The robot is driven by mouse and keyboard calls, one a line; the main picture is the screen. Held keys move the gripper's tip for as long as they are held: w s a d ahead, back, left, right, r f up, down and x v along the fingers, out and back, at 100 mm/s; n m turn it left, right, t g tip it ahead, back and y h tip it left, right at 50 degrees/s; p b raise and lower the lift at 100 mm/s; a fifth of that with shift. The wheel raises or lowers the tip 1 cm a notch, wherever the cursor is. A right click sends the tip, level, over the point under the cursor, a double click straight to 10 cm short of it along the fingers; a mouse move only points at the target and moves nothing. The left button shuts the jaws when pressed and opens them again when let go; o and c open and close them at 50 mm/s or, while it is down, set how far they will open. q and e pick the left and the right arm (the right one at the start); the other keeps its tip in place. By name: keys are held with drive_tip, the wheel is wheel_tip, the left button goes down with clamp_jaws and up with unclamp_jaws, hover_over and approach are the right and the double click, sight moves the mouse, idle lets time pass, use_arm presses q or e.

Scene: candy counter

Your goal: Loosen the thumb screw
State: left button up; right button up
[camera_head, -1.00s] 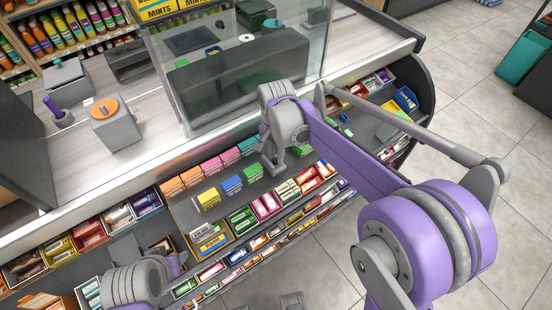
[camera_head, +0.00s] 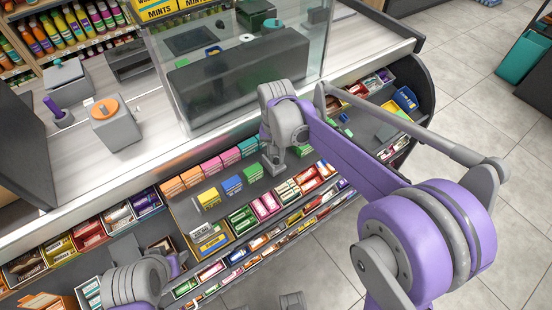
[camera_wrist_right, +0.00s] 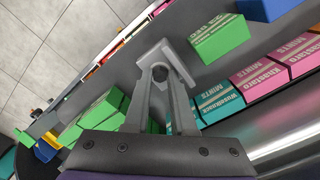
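A grey box with a round orange knob (camera_head: 103,109) on top stands on the white counter at the left in the head view. A purple upright knob (camera_head: 54,108) on a grey foot stands left of it. I cannot tell for sure which is the thumb screw; the orange knob looks most like it. My right gripper (camera_head: 273,168) points down over the candy shelves, well right of both and apart from them. In the right wrist view its fingertips (camera_wrist_right: 165,62) look together with nothing between them. My left arm shows at the bottom left; its fingers are hidden.
A glass screen (camera_head: 240,75) stands on the counter right of the grey box. A dark panel (camera_head: 30,155) stands at the counter's left end. Green candy boxes (camera_wrist_right: 219,38) lie near my right gripper. The white counter front is bare between the box and the shelves.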

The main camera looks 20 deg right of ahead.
drive_tip(key=shift+o, duration=0.6)
drive_tip(key=shift+r, duration=0.15)
drive_tip(key=shift+r+p, duration=1.55)
drive_tip(key=shift+r, duration=0.85)
